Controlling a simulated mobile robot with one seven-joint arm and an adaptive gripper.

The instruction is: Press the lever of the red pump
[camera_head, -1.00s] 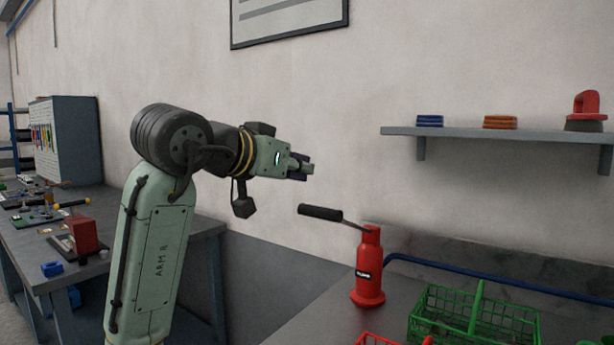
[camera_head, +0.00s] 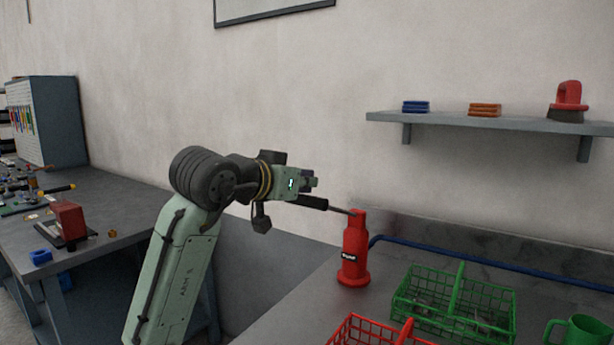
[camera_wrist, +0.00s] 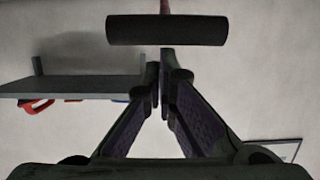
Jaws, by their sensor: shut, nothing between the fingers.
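The red pump (camera_head: 354,255) stands upright on the grey bench, right of my gripper in the head view. Its lever ends in a black grip (camera_head: 311,202) that sticks out to the left, just below my gripper (camera_head: 312,182). In the wrist view the black grip (camera_wrist: 167,30) lies across the top, beyond the fingertips of my gripper (camera_wrist: 164,62). My gripper is shut and empty, pointing right in the head view. I cannot tell whether the fingers touch the grip.
A blue pipe (camera_head: 470,256) runs behind. A wall shelf (camera_head: 480,122) hangs above. A cluttered table (camera_head: 110,205) is at left.

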